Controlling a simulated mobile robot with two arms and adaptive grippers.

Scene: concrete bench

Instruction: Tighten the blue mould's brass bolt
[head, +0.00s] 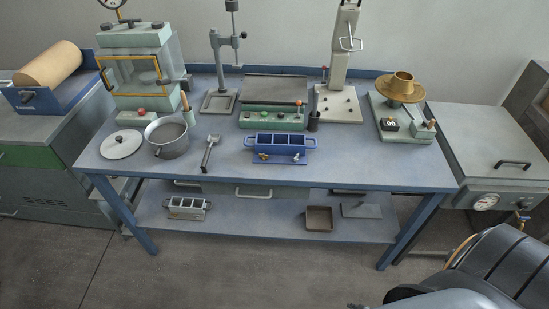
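The blue mould (280,143) sits near the front middle of the blue bench, upright, with several open compartments in a row. A brass-coloured bolt (263,156) shows low on its front, left of the middle. A second, paler bolt (296,155) shows on the front to the right. The bolts are too small to tell how tight they are. Neither of my grippers shows in the head view. Dark rounded parts at the lower right corner may be my own arm.
Left of the mould lie a grey hand tool (210,151), a saucepan (170,146) and a white lid (121,144). A green control box (274,116) stands behind. A black holder (313,121) stands behind right. A grey mould (187,206) lies on the lower shelf. Bench right of the mould is clear.

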